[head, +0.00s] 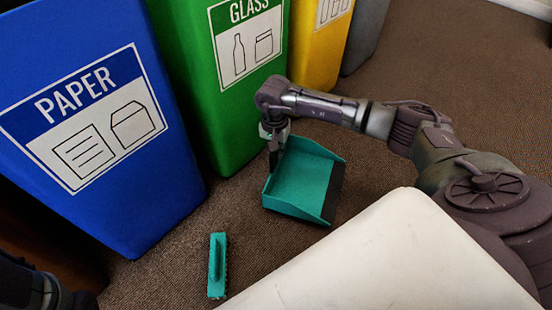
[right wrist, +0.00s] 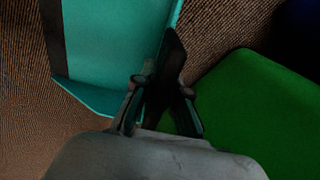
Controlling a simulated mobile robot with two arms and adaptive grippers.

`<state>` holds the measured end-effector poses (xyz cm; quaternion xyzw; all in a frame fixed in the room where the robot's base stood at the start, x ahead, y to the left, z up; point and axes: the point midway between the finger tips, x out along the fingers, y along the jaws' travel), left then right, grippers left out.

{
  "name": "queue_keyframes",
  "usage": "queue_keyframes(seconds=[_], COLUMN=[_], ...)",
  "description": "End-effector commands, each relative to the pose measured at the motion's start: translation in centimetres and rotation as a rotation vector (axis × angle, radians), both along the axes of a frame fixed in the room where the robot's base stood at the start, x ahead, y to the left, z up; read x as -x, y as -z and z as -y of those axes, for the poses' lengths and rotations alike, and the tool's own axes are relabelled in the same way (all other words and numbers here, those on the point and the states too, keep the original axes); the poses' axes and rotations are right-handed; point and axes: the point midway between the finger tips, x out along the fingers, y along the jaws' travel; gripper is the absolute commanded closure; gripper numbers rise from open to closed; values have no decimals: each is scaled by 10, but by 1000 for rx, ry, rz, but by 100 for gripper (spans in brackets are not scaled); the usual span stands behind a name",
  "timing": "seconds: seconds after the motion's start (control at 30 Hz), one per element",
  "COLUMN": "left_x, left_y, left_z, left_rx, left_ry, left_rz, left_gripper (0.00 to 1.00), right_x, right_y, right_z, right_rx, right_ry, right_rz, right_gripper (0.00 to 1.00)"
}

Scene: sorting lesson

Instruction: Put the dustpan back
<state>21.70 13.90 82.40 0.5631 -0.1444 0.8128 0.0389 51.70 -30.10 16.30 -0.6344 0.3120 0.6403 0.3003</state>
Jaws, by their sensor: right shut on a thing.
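The teal dustpan (head: 303,181) is beside the green bin, in the middle of the head view, with its dark-edged lip toward the right. My right gripper (head: 274,148) is at its back left end, and the fingers hide the part they grip. In the right wrist view the dustpan (right wrist: 108,42) fills the upper left, and my right gripper (right wrist: 160,98) is shut on it. I cannot tell whether the dustpan touches the floor. My left gripper is not in view; only a dark part of my left arm shows at the lower left.
A blue paper bin (head: 160,205), a green glass bin (head: 215,120), a yellow bin (head: 312,62) and a grey bin (head: 366,35) stand in a row. A teal brush (head: 217,265) lies on the carpet in front. Carpet (head: 450,60) is clear at the upper right.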

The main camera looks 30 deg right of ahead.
Motion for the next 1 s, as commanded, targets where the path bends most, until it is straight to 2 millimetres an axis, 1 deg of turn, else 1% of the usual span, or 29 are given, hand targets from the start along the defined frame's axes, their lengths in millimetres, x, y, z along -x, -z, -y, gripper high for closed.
queue_keyframes(seconds=[0.2,0.27,0.53,0.67,0.7,0.77,0.8,0.83,1.0], left_x=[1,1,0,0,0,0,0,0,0], left_y=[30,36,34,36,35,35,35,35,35], left_z=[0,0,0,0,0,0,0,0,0], left_rx=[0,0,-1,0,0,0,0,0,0], left_ry=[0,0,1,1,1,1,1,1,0], left_rz=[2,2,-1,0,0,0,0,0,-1], left_gripper=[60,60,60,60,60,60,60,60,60], right_x=[1,0,0,0,1,1,1,1,1], right_y=[34,40,38,42,41,41,41,41,41], right_z=[1,1,1,1,1,1,1,1,1], right_rx=[1,1,1,1,1,1,1,1,1], right_ry=[2,2,1,1,1,1,1,1,1], right_rz=[-2,-1,0,0,-1,-1,-1,-1,-1], right_gripper=[100,100,100,100,83,73,66,63,63])
